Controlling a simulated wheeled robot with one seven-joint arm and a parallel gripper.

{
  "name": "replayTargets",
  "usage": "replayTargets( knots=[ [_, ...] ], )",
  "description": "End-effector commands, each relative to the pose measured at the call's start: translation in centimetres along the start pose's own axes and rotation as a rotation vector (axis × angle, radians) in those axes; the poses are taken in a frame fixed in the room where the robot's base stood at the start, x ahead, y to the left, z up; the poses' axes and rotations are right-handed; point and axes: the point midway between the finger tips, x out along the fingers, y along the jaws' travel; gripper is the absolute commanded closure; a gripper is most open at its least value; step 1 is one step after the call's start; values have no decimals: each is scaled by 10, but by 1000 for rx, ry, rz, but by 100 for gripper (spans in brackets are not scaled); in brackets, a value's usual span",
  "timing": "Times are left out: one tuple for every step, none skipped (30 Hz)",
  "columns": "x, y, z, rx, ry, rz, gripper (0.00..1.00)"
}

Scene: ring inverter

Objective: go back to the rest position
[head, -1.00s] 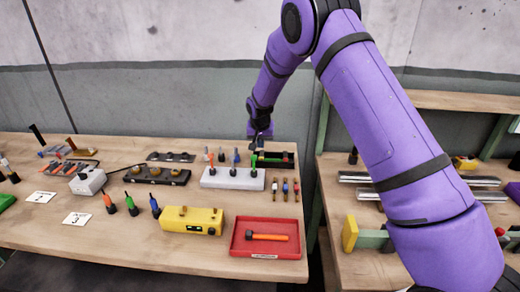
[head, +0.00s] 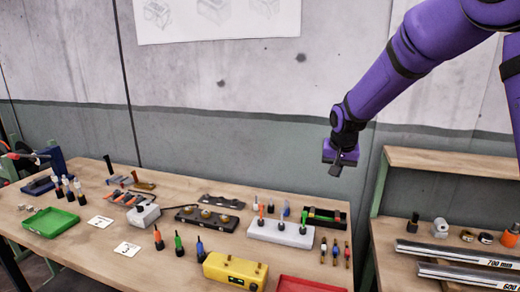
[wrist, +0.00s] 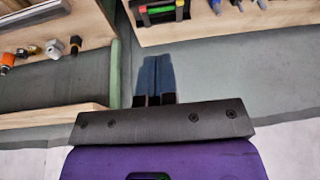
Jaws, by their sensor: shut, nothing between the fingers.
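My gripper (head: 336,170) hangs in the air in the head view, above and behind the right end of the left bench, with the grey wall behind it. It is empty. In the wrist view my gripper (wrist: 154,58) shows its two dark fingers side by side and closed together, with nothing between them. My purple arm comes in from the upper right of the head view.
The left wooden bench (head: 180,270) carries a white block (head: 282,232) with upright tools, a yellow box (head: 235,270), a red tray (head: 308,284) and a green tray (head: 50,222). The right bench (head: 400,232) has a raised shelf (head: 450,164) and metal bars (head: 455,255).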

Motion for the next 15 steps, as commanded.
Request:
replayTargets(
  knots=[
    [-22,9,6,-2,8,-10,100],
    [-32,14,10,-7,10,-14,100],
    [-46,20,16,-13,13,-20,100],
    [-55,24,21,-18,15,-24,100],
    [-65,29,26,-22,17,-27,100],
    [-77,35,33,-29,20,-32,100],
    [-86,39,38,-35,24,-36,100],
    [-95,44,44,-40,26,-40,100],
    [-107,50,52,-48,30,-44,100],
    [-115,54,58,-54,33,-47,100],
    [-123,59,64,-59,37,-50,100],
    [-134,65,73,-68,40,-53,100],
    [-141,69,80,-73,44,-56,100],
    [-148,73,87,-79,48,-58,100],
    [-158,79,96,-89,53,-61,100]
  ],
)
